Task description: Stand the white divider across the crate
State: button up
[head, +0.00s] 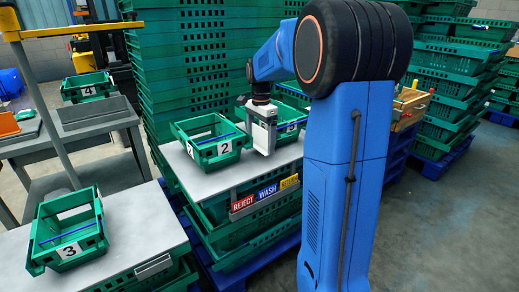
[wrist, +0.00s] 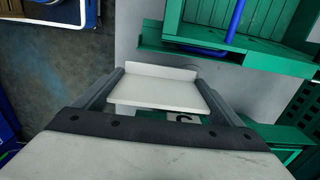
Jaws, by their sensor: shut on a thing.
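My gripper (head: 266,150) hangs over the grey table (head: 270,168), to the right of the green crate marked 2 (head: 226,150). In the wrist view my gripper (wrist: 160,84) is shut on the white divider (wrist: 158,93), a pale flat piece with a raised back edge, held between the two dark fingers. In the head view I cannot clearly tell the divider from the white gripper body. Crate 2 is open-topped, with a blue bar across it. A green crate wall with a blue bar (wrist: 236,18) shows at the upper right of the wrist view, apart from the divider.
Another green crate (head: 292,92) stands behind my gripper, partly hidden. Tall green crate stacks (head: 180,70) rise behind. Reject and wash signs (head: 255,200) hang on the table front.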

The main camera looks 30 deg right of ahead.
aim_at(261, 147)
jog(key=shift+f, duration=1.85)
jog(key=o, duration=0.6)
jog(key=shift+f, duration=0.15)
jog(key=shift+o, duration=1.1)
jog(key=shift+d, duration=0.1)
